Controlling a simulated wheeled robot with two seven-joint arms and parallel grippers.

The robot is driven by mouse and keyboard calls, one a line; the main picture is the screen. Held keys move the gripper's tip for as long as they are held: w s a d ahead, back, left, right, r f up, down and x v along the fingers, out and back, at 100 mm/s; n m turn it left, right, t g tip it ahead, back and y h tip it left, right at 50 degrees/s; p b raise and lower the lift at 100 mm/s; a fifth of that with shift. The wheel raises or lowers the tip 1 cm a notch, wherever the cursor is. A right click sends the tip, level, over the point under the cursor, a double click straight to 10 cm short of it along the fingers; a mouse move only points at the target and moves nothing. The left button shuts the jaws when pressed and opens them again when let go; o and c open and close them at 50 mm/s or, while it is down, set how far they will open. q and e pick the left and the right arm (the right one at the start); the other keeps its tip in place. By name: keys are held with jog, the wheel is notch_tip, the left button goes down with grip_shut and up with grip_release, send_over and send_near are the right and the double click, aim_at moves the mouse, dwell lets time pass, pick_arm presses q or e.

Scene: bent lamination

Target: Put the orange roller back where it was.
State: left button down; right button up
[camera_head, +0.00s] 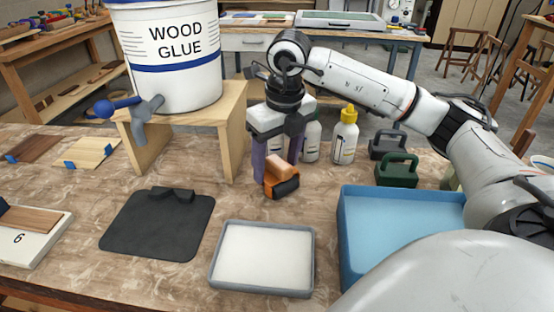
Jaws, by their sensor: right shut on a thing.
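The orange roller (280,168) is in the middle of the view, with a dark and orange part at its lower end. My right gripper (275,172) reaches in from the right and points down, its purple fingers on either side of the roller. It is shut on the roller. I cannot tell whether the roller touches the table (255,208) or hangs just above it. My left gripper is not in view.
A wood glue bucket (175,85) stands on a wooden stand (235,125) to the left. Glue bottles (344,140) are behind the gripper.

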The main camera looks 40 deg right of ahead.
jog(key=shift+s+a+f, duration=0.1)
jog(key=shift+f, duration=0.45)
jog(key=c, duration=0.3)
jog(key=o, duration=1.3)
jog(key=shift+f, duration=0.1)
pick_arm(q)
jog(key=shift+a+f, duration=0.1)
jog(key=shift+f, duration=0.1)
pick_arm(e)
jog(key=shift+r, duration=0.2)
jog(key=shift+r, duration=0.25)
pick_arm(q)
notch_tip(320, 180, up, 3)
jog(key=p, duration=0.3)
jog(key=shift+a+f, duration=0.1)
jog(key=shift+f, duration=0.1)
pick_arm(e)
notch_tip(320, 180, up, 13)
jog(key=s, duration=0.1)
jog(key=shift+s+f, duration=0.15)
jog(key=shift+s, duration=0.05)
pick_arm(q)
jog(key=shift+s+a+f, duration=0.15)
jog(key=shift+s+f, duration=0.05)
